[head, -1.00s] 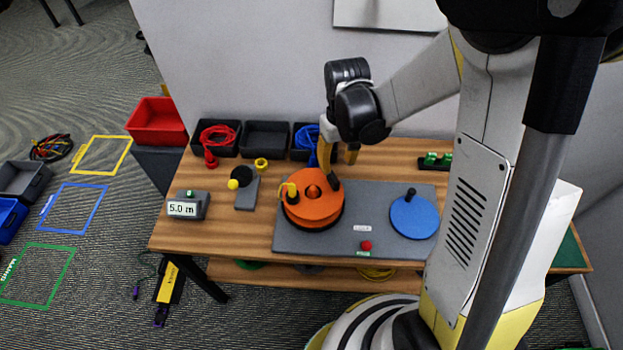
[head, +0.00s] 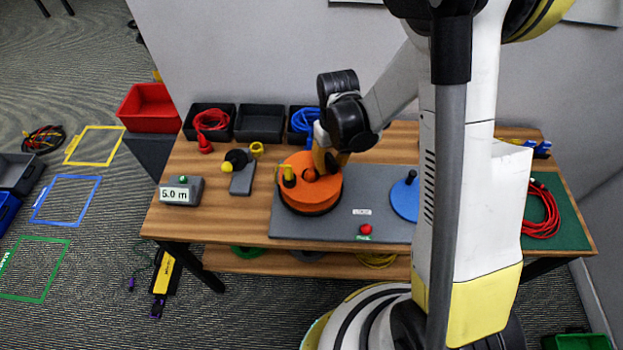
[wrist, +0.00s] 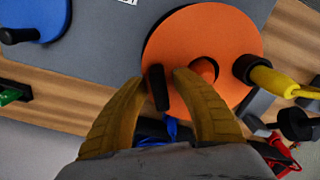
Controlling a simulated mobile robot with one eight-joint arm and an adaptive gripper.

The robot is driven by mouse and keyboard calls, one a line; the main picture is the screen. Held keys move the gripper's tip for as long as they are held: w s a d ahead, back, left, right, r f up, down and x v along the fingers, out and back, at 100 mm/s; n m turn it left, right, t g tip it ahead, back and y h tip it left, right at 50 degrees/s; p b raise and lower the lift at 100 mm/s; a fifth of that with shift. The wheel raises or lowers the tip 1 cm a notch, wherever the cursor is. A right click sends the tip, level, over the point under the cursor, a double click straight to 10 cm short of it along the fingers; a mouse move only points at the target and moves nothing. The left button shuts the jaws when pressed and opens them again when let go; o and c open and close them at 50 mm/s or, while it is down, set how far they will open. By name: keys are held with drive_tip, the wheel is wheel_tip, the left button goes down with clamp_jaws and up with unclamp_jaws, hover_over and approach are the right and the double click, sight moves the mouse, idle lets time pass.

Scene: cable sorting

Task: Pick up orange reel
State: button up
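My gripper (head: 323,168) is low over the reel's far right part, just right of the knob. In the wrist view the reel (wrist: 225,35) fills the upper middle. The knob (wrist: 204,68) shows just beyond the right finger, not between the fingers. Whether a fingertip touches it is unclear.
A blue disc (head: 404,202) lies right of the reel, partly behind my arm. A red button (head: 365,229) is at the mat's front. A length display (head: 181,191) and a grey stand (head: 243,178) are to the left. Dark bins (head: 260,123) line the back.

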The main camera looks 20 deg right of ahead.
clamp_jaws()
